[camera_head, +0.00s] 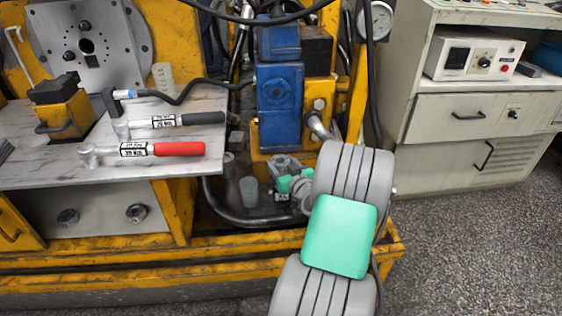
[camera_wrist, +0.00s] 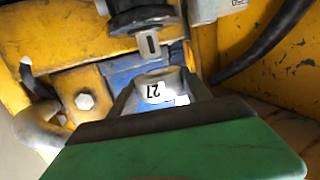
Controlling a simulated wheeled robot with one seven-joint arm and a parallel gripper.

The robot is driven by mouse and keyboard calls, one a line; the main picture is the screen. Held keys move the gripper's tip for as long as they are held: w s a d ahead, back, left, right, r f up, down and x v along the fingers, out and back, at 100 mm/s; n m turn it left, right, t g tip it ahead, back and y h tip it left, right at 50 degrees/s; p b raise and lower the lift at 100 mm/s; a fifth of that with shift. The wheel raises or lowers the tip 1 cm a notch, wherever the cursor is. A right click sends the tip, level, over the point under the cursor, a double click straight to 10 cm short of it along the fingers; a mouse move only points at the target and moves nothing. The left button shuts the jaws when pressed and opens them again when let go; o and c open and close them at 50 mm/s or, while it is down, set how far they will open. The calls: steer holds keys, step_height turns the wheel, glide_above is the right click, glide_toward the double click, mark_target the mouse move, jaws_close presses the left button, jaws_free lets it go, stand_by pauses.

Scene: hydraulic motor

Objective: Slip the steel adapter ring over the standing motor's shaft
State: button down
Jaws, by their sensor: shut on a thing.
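The steel adapter ring (camera_head: 284,163) is in my gripper (camera_head: 289,179), which is shut on it low in front of the blue machine block. In the wrist view the ring (camera_wrist: 155,90) is partly hidden by the green and dark finger, and a white label reading 27 shows on it upside down. The standing motor's shaft (camera_wrist: 150,43), with a keyway slot, rises from a dark round motor flange (camera_wrist: 142,19). The shaft tip shows apart from the ring, with a small gap in that view. In the head view my gripper and ring mostly hide the motor.
A grey cup-like part (camera_head: 248,191) stands left of the ring. The blue block (camera_head: 280,105) and a pipe (camera_head: 318,127) are close behind. A black hose (camera_head: 225,213) curves nearby. The steel bench (camera_head: 50,172) at left holds torque wrenches; a grey cabinet (camera_head: 450,150) stands right.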

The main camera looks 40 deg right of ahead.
steer(key=shift+d+f, duration=0.1)
steer(key=shift+f, duration=0.25)
steer(key=shift+s+f+b, duration=0.1)
steer(key=shift+s+b, duration=0.15)
steer(key=shift+b, duration=0.2)
steer(key=shift+f+b, duration=0.1)
steer(key=shift+b, duration=0.2)
stand_by(0.3)
steer(key=shift+f, duration=0.3)
steer(key=shift+f, duration=0.3)
steer(key=shift+f, duration=0.55)
stand_by(0.4)
steer(key=shift+f, duration=0.65)
